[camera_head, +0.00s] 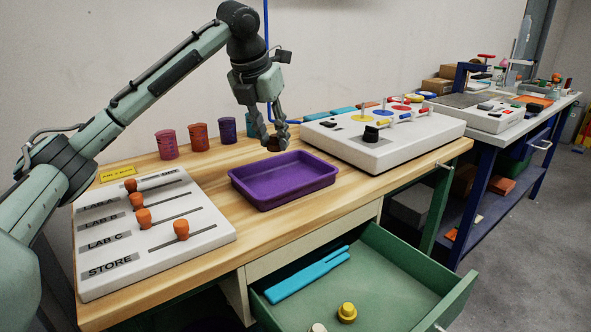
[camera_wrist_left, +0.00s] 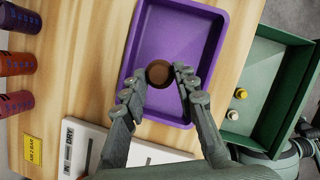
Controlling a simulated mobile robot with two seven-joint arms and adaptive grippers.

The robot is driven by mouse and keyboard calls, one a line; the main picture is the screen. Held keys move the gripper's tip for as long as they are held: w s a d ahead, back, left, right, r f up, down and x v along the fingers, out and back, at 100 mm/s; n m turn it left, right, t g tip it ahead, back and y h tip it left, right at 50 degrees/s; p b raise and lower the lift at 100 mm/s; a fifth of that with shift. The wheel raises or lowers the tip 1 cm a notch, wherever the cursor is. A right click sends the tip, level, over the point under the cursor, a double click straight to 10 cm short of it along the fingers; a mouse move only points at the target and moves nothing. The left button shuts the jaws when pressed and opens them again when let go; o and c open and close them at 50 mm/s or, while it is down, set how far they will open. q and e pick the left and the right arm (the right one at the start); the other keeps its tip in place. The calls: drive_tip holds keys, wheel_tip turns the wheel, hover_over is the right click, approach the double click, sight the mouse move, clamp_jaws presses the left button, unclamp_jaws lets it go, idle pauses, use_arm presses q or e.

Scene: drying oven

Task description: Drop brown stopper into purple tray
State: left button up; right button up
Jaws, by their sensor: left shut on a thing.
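The purple tray (camera_head: 284,180) lies on the wooden table, between the white slider panel and the white button panel. My left gripper (camera_head: 276,143) is above the tray's far edge in the head view. It is shut on the brown stopper (camera_head: 274,144), which sits between the fingertips. In the left wrist view the round brown stopper (camera_wrist_left: 158,73) shows at the fingertips of my left gripper (camera_wrist_left: 157,80), over the purple tray (camera_wrist_left: 207,38). The tray looks empty where it shows. My right gripper is in neither view.
The slider panel (camera_head: 192,243) with orange knobs stands at left. Pink, orange and purple cups (camera_head: 198,137) stand behind the tray. The button panel (camera_head: 382,137) stands at right. A green drawer (camera_head: 390,272) is open in front, holding blue tongs (camera_head: 307,274) and a yellow stopper (camera_head: 347,312).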

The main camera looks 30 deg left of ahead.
use_arm(q)
drive_tip(key=shift+s+f, duration=0.15)
drive_tip(key=shift+f, duration=0.55)
hover_over(274, 187)
drive_tip(key=shift+f, duration=2.2)
drive_tip(key=o, duration=0.8)
drive_tip(key=v, duration=1.2)
drive_tip(key=shift+a, duration=0.1)
